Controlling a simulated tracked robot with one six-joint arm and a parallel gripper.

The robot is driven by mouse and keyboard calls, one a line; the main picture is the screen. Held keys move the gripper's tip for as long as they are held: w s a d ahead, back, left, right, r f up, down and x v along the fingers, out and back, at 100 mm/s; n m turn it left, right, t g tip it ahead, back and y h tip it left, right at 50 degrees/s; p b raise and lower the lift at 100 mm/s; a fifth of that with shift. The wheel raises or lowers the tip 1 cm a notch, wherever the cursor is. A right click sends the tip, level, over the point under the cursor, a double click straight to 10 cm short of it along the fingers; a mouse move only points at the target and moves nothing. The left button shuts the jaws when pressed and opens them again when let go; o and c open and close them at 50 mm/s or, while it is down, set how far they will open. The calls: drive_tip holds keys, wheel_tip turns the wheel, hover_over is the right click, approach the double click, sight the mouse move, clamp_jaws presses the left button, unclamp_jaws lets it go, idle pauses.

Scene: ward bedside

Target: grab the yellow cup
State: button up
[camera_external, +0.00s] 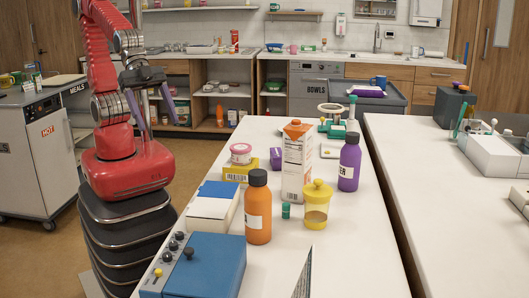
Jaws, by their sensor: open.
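A yellow cup (317,205) with a lid and knob and a see-through lower part stands upright on the long white table (350,262), right of the orange bottle. My gripper (158,122) hangs in the air at the left, beyond the table's left edge and well apart from the cup. Its two fingers point down, are spread and hold nothing. A small yellow mug (6,80) also shows at the far left on the meal cart.
An orange bottle (258,208), a carton (297,160), a purple bottle (349,163) and a small green-capped vial (286,211) stand close around the cup. A blue box (205,268) and a white-blue box (212,207) line the left edge.

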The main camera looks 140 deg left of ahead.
drive_tip(key=w+a+f+n+t+y, duration=0.1)
drive_tip(key=w+a+f, duration=0.25)
drive_tip(key=w, duration=0.35)
drive_tip(key=w+a+f+n+t+y, duration=0.1)
drive_tip(key=w+a+f+t, duration=0.1)
drive_tip(key=w+a, duration=0.45)
drive_tip(key=n+t+y, duration=0.2)
drive_tip(key=y, duration=0.1)
approach(310, 187)
drive_tip(key=s+d+f, duration=0.2)
drive_tip(key=s+f, duration=0.1)
drive_tip(key=s, duration=0.2)
drive_tip(key=shift+a+r, duration=0.2)
drive_tip(key=shift+r, duration=0.05)
drive_tip(key=shift+w, duration=0.15)
drive_tip(key=shift+m, duration=0.3)
drive_tip(key=shift+w+a, duration=0.7)
drive_tip(key=shift+w, duration=1)
drive_tip(key=shift+w+a, duration=0.7)
drive_tip(key=shift+w, duration=1.05)
drive_tip(key=shift+w+a, duration=0.7)
drive_tip(key=shift+w, duration=1)
drive_tip(key=shift+w+a, duration=0.2)
drive_tip(key=shift+w, duration=0.2)
drive_tip(key=shift+x, duration=2.4)
